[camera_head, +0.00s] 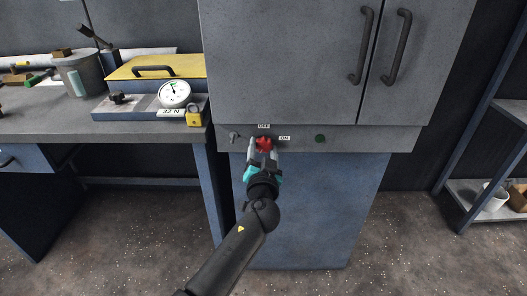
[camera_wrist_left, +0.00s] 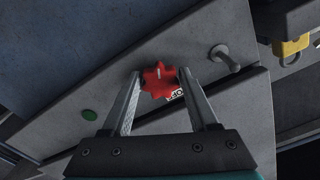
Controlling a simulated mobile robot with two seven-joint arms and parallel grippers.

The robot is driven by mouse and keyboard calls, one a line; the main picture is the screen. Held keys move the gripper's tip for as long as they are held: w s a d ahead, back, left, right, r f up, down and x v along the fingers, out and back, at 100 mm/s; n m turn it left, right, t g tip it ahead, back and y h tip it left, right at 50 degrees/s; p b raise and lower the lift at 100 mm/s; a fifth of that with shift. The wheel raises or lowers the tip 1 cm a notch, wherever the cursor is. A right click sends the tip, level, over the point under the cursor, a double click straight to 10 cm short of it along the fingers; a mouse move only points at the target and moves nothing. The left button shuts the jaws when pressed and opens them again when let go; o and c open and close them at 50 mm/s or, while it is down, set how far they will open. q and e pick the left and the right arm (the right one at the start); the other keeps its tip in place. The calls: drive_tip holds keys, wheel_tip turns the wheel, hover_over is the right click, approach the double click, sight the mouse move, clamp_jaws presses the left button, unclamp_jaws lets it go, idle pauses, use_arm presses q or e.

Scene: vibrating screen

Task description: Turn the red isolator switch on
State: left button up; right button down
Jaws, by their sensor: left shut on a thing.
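The red isolator switch (camera_head: 264,144) is a lobed red knob on the grey panel strip below the cabinet doors. An OFF label (camera_head: 264,126) is above it and an ON label (camera_head: 284,138) is to its right. My left gripper (camera_head: 263,147) reaches it from below, with its fingers closed on either side of the knob. In the left wrist view the red knob (camera_wrist_left: 159,82) sits between the two fingertips and shows a small white mark. I cannot tell which label the mark faces. The OFF label (camera_wrist_left: 176,95) is partly covered by a finger there. My right gripper is not in view.
A small metal toggle (camera_head: 233,135) is left of the switch and a green button (camera_head: 320,138) is to its right. Above are cabinet door handles (camera_head: 362,46). A workbench with a dial gauge (camera_head: 174,93) and yellow padlock (camera_head: 194,116) stands left.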

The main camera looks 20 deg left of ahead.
use_arm(q)
drive_tip(key=m, duration=0.2)
drive_tip(key=shift+m, duration=0.4)
drive_tip(key=m, duration=0.3)
drive_tip(key=shift+a+m, duration=0.1)
drive_tip(key=shift+m, duration=0.3)
drive_tip(key=m+p, duration=0.1)
drive_tip(key=m, duration=0.2)
drive_tip(key=shift+r, duration=0.1)
drive_tip(key=shift+m+p, duration=0.35)
drive_tip(key=shift+m, duration=1.15)
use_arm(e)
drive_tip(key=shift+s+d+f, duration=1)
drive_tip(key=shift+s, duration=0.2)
use_arm(q)
drive_tip(key=o, duration=1.4)
drive_tip(key=shift+c, duration=0.2)
drive_tip(key=shift+s, duration=0.1)
